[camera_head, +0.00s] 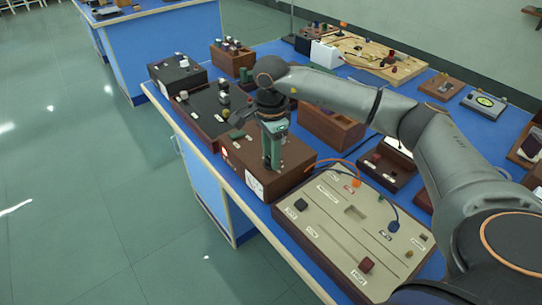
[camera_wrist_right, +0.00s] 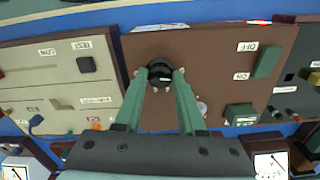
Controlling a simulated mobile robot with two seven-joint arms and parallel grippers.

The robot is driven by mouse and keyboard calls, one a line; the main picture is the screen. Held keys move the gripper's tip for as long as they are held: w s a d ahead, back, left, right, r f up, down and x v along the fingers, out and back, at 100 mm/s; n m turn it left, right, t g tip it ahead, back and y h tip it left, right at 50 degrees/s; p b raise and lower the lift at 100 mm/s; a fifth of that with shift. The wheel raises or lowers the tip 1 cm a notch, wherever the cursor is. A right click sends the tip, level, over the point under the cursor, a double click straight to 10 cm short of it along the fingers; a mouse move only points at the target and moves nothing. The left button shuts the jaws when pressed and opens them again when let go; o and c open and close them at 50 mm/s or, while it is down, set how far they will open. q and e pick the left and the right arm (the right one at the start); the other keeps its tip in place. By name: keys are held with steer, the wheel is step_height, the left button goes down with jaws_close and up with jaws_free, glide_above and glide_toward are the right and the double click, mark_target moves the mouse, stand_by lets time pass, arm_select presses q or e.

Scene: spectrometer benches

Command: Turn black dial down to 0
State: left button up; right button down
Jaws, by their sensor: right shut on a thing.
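The black dial (camera_wrist_right: 159,71) sits on the top face of a brown box (camera_wrist_right: 210,60), near the box's edge in the right wrist view. My right gripper (camera_wrist_right: 160,76) has its two green fingers on either side of the dial and is shut on it. In the head view my right gripper (camera_head: 270,160) reaches down onto the brown box (camera_head: 236,155), and the dial is hidden behind the fingers. The dial's pointer and scale cannot be read. My left gripper is not in view.
Green switches (camera_wrist_right: 267,62) marked ON and OFF are on the same box. A beige panel box (camera_head: 345,222) with knobs and wires stands close by. Dark boxes (camera_head: 205,108) and a wooden block (camera_head: 330,125) crowd the blue bench. The floor left of the bench is clear.

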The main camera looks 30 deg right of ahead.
steer(key=shift+n, duration=1)
steer(key=c, duration=0.5)
jaws_free()
step_height(320, 180, up, 12)
steer(key=shift+r, duration=0.25)
